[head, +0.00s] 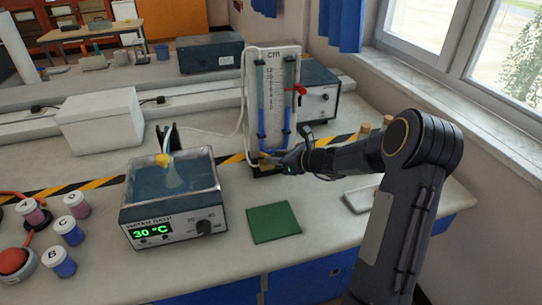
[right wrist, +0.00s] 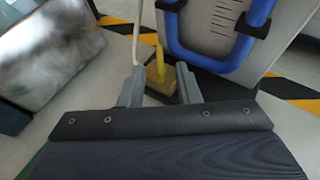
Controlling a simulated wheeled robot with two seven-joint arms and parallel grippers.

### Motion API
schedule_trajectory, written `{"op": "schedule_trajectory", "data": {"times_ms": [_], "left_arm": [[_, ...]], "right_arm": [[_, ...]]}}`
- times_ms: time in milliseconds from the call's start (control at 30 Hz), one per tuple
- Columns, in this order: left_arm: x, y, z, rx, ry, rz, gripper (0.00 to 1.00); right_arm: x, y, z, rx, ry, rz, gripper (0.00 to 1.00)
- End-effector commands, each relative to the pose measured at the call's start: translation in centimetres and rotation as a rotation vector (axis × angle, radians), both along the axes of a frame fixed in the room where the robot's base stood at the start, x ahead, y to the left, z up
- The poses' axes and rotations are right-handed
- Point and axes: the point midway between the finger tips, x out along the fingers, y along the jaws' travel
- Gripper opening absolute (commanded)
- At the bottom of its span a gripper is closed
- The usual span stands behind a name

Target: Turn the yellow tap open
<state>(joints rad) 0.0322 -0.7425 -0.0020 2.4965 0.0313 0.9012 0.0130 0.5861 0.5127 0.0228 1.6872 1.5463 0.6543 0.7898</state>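The yellow tap (right wrist: 159,72) shows in the right wrist view as a yellow block with an upright lever, low at the foot of the white scale board with blue tubing. In the head view the board (head: 283,95) stands upright behind my right gripper (head: 281,163), and the tap is small and hard to make out there. In the right wrist view my right gripper (right wrist: 160,70) has its two grey fingers apart, one on each side of the tap in the picture. I cannot tell whether either finger touches it. My left gripper is not in view.
A water bath (head: 176,197) reading 30 °C, with a flask (head: 174,180) in it, stands left of the board. A green mat (head: 273,223) lies in front. A white box (head: 100,120) and a dark instrument (head: 319,95) stand behind. Lettered pots (head: 68,231) are at left.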

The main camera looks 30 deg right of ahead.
Motion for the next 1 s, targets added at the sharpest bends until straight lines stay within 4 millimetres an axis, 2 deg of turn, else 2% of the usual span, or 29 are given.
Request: {"op": "schedule_trajectory", "data": {"times_ms": [200,467,700,867,1000], "left_arm": [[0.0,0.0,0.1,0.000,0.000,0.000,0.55],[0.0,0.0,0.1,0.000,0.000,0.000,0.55],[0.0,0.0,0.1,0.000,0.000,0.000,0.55],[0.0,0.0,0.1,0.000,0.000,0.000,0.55],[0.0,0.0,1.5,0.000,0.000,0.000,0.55]], "right_arm": [[1.6,0.6,-0.7,-0.001,0.000,0.000,0.30],[1.7,0.7,-0.7,-0.001,0.001,0.000,0.30],[1.7,0.7,-0.7,-0.001,0.000,0.000,0.00],[1.7,0.7,-0.7,-0.001,0.000,0.000,0.00],[1.9,0.5,-0.2,-0.001,-0.001,0.036,0.00]]}}
